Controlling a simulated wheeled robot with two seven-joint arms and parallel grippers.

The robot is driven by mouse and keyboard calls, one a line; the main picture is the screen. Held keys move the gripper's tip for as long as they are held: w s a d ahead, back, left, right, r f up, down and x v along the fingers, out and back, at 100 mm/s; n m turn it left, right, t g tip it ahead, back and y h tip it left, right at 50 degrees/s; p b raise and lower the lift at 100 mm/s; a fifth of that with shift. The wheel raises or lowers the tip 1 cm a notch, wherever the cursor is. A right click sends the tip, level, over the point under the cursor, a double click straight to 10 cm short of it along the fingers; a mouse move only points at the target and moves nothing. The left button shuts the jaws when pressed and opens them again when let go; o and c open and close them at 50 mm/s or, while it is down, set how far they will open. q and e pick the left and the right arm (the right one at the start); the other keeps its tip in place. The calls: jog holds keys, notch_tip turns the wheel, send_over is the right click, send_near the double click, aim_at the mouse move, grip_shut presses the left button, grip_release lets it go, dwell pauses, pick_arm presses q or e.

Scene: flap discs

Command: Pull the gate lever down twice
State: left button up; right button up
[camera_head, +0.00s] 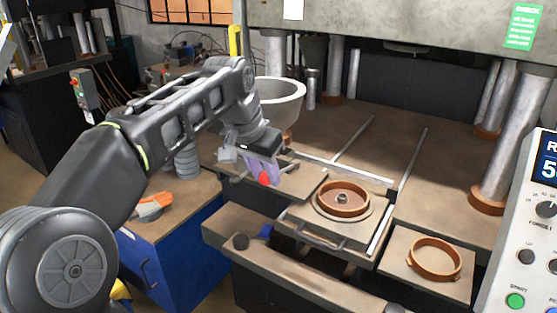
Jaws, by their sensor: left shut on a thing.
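My left arm reaches in from the left, and its gripper (263,175) points down with its fingers together around the gate lever. The lever's red end (264,180) shows at the fingertips; the rest of the lever is mostly hidden by the gripper. The pale grey hopper bowl (280,96) stands just behind and above the gripper. My right gripper is not in view.
A brown ring mould (343,199) sits on the sliding plate to the right of the gripper. Another brown ring (434,257) lies on a side plate. Thick press columns (507,140) stand at the right. A control panel (530,230) is at the right edge. A blue cabinet (180,255) is below the arm.

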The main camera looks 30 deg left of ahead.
pick_arm(q)
notch_tip(320, 180, up, 3)
jog(key=shift+f+p, duration=0.1)
jog(key=shift+p, duration=0.6)
jog(key=shift+r+p, duration=0.4)
jog(key=shift+r, duration=0.6)
jog(key=shift+s, duration=0.1)
